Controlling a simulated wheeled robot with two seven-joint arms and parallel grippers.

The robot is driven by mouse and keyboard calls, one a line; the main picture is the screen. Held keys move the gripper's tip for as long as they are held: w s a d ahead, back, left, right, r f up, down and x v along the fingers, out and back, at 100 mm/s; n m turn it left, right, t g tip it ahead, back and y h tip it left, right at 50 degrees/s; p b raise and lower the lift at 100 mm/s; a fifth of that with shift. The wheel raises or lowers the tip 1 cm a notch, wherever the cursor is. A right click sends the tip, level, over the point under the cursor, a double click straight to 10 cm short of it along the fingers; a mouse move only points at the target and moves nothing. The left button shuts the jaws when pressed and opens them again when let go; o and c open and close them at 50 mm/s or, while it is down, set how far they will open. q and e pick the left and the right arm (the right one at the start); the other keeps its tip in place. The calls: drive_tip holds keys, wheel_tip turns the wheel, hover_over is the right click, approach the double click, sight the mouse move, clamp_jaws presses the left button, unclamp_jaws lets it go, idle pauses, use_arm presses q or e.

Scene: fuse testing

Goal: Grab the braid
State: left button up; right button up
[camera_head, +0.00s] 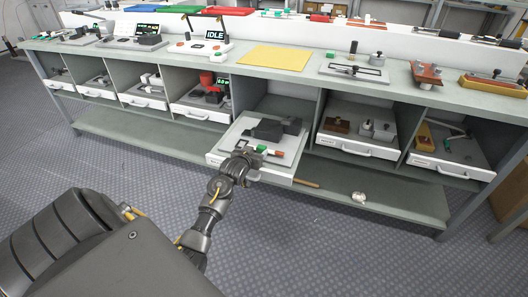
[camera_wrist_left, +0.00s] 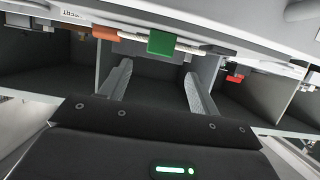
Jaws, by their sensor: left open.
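My left gripper (camera_head: 243,162) is at the front edge of the pulled-out drawer (camera_head: 222,158). In the left wrist view the gripper (camera_wrist_left: 158,72) is open, with nothing visible between its two grey fingers. Beyond the fingertips is a pale, cord-like piece (camera_wrist_left: 130,36) with a green block (camera_wrist_left: 160,43) on it and an orange end (camera_wrist_left: 103,33). I cannot tell for certain whether this piece is the braid. In the head view, green (camera_head: 240,145) and red (camera_head: 264,149) parts lie in the drawer just beyond the gripper, which partly hides them. My right gripper is not in view.
A dark block-shaped device (camera_head: 268,129) sits farther back in the drawer. Other drawers (camera_head: 357,147) stand in bays on both sides. The bench top (camera_head: 390,66) above carries an IDLE display unit (camera_head: 214,37) and a yellow mat (camera_head: 275,58). A lower shelf (camera_head: 400,199) runs underneath.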

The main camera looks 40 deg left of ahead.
sight(262, 146)
use_arm(q)
drive_tip(key=x, duration=0.1)
drive_tip(key=b+x, duration=0.1)
drive_tip(key=x, duration=0.2)
drive_tip(key=shift+w+f, duration=0.25)
drive_tip(key=shift+f, duration=0.1)
drive_tip(key=shift+w+a, duration=0.1)
drive_tip(key=shift+w, duration=0.15)
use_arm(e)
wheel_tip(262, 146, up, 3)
use_arm(q)
drive_tip(key=c, duration=1.1)
drive_tip(key=shift+r, duration=0.1)
